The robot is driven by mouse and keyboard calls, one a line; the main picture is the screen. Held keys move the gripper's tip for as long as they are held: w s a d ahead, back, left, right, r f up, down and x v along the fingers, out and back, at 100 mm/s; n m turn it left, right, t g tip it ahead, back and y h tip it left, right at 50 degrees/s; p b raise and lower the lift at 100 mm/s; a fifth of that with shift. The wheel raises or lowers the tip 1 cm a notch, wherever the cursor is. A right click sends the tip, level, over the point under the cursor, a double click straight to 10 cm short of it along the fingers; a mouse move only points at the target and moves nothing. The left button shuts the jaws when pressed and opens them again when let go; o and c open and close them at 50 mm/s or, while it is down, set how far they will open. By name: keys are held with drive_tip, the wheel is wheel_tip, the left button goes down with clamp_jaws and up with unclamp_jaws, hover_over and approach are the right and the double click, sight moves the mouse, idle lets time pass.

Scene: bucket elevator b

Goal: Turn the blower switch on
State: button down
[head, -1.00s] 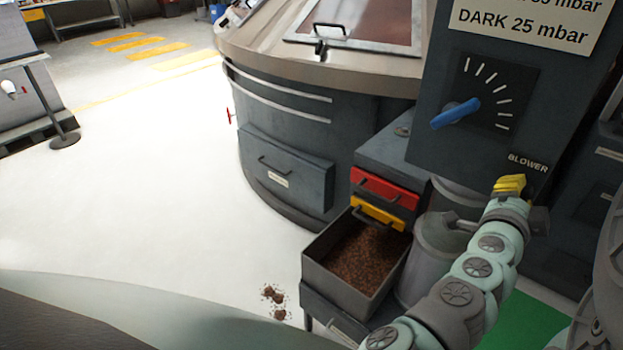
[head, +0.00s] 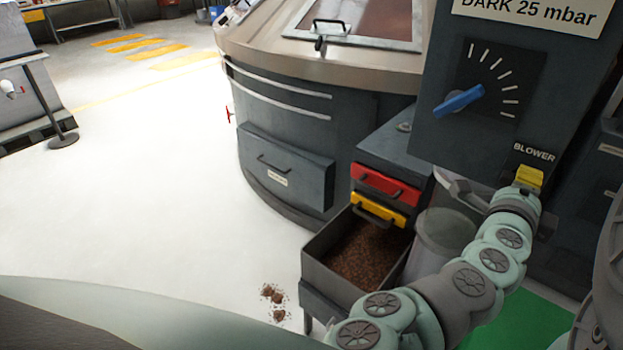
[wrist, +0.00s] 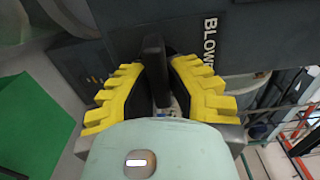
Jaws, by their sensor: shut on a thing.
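The blower switch (wrist: 154,62) shows in the wrist view as a dark upright lever between the yellow pads of my gripper (wrist: 156,82). The pads are shut on it from both sides. In the head view my gripper (head: 528,177) is right below the "BLOWER" label (head: 534,153) on the dark control panel (head: 440,130). The switch itself is hidden behind my gripper there.
A blue dial knob (head: 459,101) sits on the panel above the label. A bin of brown grounds (head: 318,264), under red (head: 385,185) and yellow (head: 379,209) drawer fronts, stands left of my arm. Open floor lies further left.

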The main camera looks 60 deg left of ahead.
drive_tip(key=shift+f, duration=0.1)
idle(0.3)
drive_tip(key=c, duration=0.9)
unclamp_jaws()
drive_tip(key=shift+c, duration=0.2)
